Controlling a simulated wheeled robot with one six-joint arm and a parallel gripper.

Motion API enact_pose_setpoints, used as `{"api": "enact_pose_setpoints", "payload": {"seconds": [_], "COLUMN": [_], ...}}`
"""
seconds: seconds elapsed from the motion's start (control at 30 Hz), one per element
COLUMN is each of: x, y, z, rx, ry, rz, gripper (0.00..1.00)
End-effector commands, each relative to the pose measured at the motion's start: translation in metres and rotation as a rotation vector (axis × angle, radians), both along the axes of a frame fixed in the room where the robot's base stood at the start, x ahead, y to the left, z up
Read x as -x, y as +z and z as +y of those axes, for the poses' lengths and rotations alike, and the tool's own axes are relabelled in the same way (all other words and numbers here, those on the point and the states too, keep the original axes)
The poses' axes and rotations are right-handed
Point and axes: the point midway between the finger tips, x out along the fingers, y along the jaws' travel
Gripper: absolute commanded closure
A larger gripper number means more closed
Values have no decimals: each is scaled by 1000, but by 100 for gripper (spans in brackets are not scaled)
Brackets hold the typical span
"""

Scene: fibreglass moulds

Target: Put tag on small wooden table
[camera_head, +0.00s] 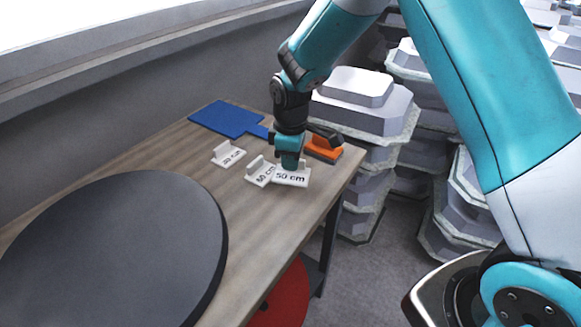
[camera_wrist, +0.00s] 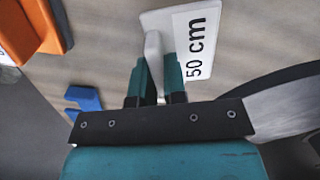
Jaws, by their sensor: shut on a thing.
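My gripper (camera_head: 290,163) is shut on the upright fin of a white tag marked "50 cm" (camera_head: 291,179). In the wrist view, the fingers (camera_wrist: 155,85) pinch the fin, and the tag's lettered plate (camera_wrist: 190,40) lies beyond them. The tag is at or just above a wooden-topped table (camera_head: 150,160); I cannot tell whether it touches. A second white tag (camera_head: 260,172), its lettering partly hidden, stands close on the left, seemingly overlapped by the held one. A third white tag (camera_head: 229,156) stands further left.
A large dark disc (camera_head: 110,255) covers the table's near left. A blue flat object (camera_head: 225,118) lies at the back, and an orange block (camera_head: 323,150) is right behind my gripper. Stacked grey moulds (camera_head: 365,110) stand beyond the table's right edge. Bare wood lies between the disc and the tags.

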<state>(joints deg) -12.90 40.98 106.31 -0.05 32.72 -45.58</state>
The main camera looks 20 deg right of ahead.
Motion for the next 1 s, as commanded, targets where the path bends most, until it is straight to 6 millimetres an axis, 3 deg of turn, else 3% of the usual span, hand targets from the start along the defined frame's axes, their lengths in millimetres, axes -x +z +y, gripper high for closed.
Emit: {"api": "enact_pose_setpoints", "payload": {"seconds": [0.3,0.67,0.7,0.8,1.0], "x": [1,0,0,0,0], "y": [-37,-43,-44,-43,-43], "z": [0,0,0,0,0], "rx": [0,0,0,0,0], "ry": [0,0,0,0,0], "rz": [1,0,-1,0,0], "gripper": [100,100,86,63,62]}}
